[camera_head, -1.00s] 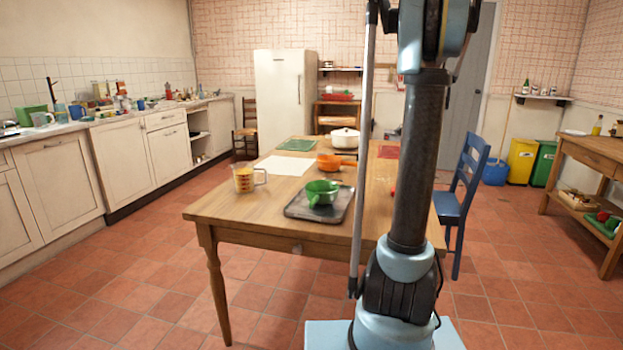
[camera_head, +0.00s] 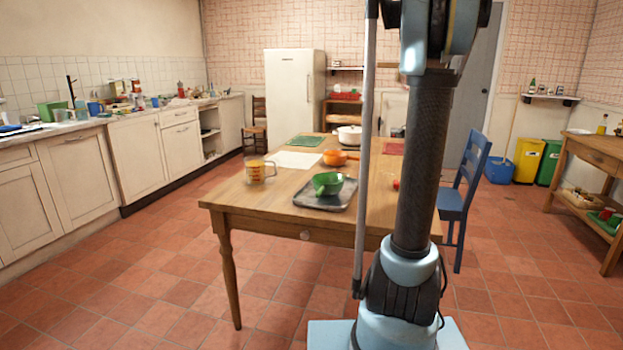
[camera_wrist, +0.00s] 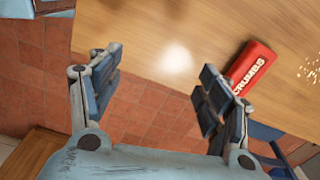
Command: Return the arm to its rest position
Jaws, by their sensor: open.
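My gripper (camera_wrist: 160,92) is open and empty in the wrist view, with its two fingers spread well apart. It points down over the edge of the wooden table (camera_wrist: 150,25) and the tiled floor. A red box lettered "CRUMBS" (camera_wrist: 252,68) lies on the table beside the right finger, which overlaps it in the picture; I cannot tell whether they touch. In the head view my arm (camera_head: 425,150) stands upright in front of the table, and my gripper is out of that frame.
On the table (camera_head: 270,222) are a grey tray (camera_head: 308,200) with a green bowl (camera_head: 327,183), a measuring cup (camera_head: 260,171), an orange pan (camera_head: 338,157) and a white pot (camera_head: 348,138). A blue chair (camera_head: 452,200) stands at its right. The floor at left is clear.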

